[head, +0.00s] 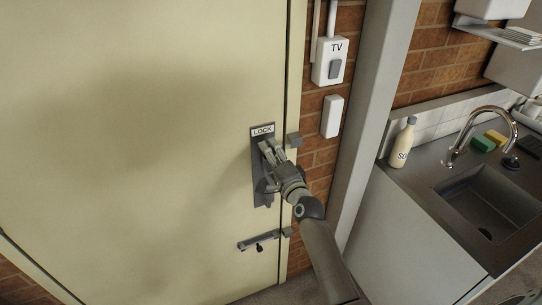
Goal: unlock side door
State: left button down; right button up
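The cream side door (140,130) fills the left and middle of the head view and looks shut against its frame. A dark lock plate (263,199) with a "LOCK" label (262,131) is on the door near its right edge. My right gripper (268,149) is at the plate, just below the label, and covers much of it. Its fingers hide whatever turning part is there, so I cannot tell whether they hold anything. My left gripper is out of view.
A "TV" switch box (331,61) and a plain white box (332,117) are on the brick wall right of the door. A grey post (375,110) stands beside them. Further right are a counter with a sink (490,205), a tap and a soap bottle (402,143).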

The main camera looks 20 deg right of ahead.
jog(key=shift+s, duration=0.1)
jog(key=s, duration=1.2)
jog(key=shift+d, duration=0.2)
jog(key=shift+w, duration=0.1)
jog(key=s+a+f+n+g+b, duration=0.1)
jog(key=s+f+n+g, duration=0.25)
jog(key=f, duration=0.85)
jog(key=s+a+f+n+g, duration=0.2)
jog(key=s+f, duration=0.2)
jog(key=f, duration=0.8)
jog(key=s+a+f+n+g+b, duration=0.1)
jog(key=s+f+n+g, duration=0.15)
jog(key=f, duration=0.95)
jog(key=s+f+n+g+b, duration=0.1)
jog(key=s+f+n+g, duration=0.45)
jog(key=s+f, duration=1.35)
jog(key=s+d+f+n+g, duration=0.1)
jog(key=s+f+n, duration=0.1)
jog(key=s, duration=0.7)
jog(key=s+d+f+n+g+b, duration=0.1)
jog(key=s+f+n+g, duration=0.1)
jog(key=s, duration=0.7)
jog(key=shift+s+d+f+n+h, duration=0.15)
jog(key=shift+s+f+n+h, duration=0.15)
jog(key=shift+f+n, duration=0.25)
